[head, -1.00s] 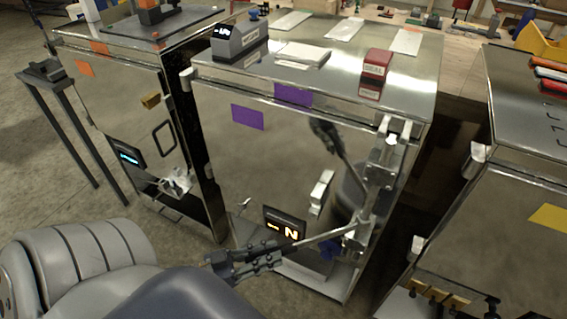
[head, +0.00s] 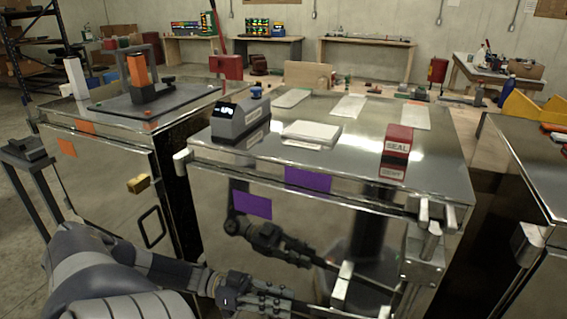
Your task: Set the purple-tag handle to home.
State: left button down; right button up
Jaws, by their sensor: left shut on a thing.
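The purple tag (head: 252,205) is on the mirror-like front of the middle metal cabinet (head: 215,178), and a second purple label (head: 308,180) sits on its top front edge. My left gripper (head: 280,300) is low in front of this cabinet, at the bottom of the head view. It is shut on the purple-tag handle, whose bar runs out of clear sight at the lower edge. Upright latch hardware (head: 425,250) shows at the cabinet's right front corner. The handle's pivot and lower display are out of view. My right gripper is not in view.
A cabinet with orange tags (head: 67,148) stands close on the left, another cabinet (head: 530,180) on the right. On the middle cabinet are a grey display box (head: 240,122), a white block (head: 312,133) and a red SEAL box (head: 398,140). Workbenches stand behind.

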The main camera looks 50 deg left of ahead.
pick_arm(q)
jog(key=shift+w+a, duration=0.2)
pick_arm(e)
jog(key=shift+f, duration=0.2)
pick_arm(q)
jog(key=c, duration=1.5)
grip_release()
jog(key=shift+o, duration=0.4)
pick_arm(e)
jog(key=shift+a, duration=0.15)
pick_arm(q)
jog(key=shift+d, duration=0.1)
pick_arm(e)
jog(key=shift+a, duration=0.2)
